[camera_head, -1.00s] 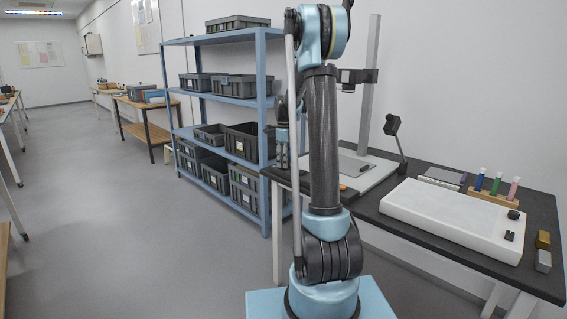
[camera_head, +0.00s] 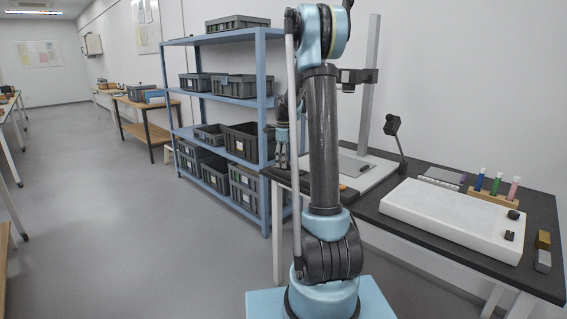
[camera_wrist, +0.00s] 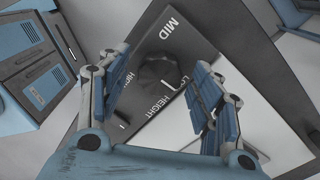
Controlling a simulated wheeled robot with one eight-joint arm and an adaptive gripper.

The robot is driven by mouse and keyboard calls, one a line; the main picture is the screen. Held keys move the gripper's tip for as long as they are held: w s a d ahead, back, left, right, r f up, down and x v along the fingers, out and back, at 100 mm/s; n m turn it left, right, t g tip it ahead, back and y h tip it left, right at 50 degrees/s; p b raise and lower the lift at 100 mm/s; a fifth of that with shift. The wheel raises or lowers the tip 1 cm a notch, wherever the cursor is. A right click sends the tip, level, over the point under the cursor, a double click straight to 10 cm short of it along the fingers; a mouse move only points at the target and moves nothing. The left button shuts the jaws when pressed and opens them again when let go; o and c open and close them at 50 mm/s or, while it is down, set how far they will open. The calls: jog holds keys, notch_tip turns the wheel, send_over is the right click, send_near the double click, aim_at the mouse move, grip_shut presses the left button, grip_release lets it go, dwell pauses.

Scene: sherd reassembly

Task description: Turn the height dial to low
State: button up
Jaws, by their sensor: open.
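The height dial (camera_wrist: 158,72) is a dark round knob on a dark panel (camera_wrist: 185,38) in the wrist view. The panel carries the white words MID, HIGH and HEIGHT, and a label beginning with L that my right finger partly covers. My gripper (camera_wrist: 161,64) is open, one blue-padded finger on each side of the dial. No finger clearly touches it. In the head view my gripper (camera_head: 283,150) hangs at the left end of the dark table, partly behind my arm; the dial is hidden there.
A blue shelf rack (camera_head: 262,110) with grey bins stands close to the left of my gripper. On the dark table (camera_head: 440,245) are a white slab (camera_head: 440,215), a rack of coloured tubes (camera_head: 493,195) and a column stand (camera_head: 369,90). The floor at left is clear.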

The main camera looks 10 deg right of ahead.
notch_tip(320, 180, up, 12)
dwell(0.6)
jog(key=shift+f, duration=0.1)
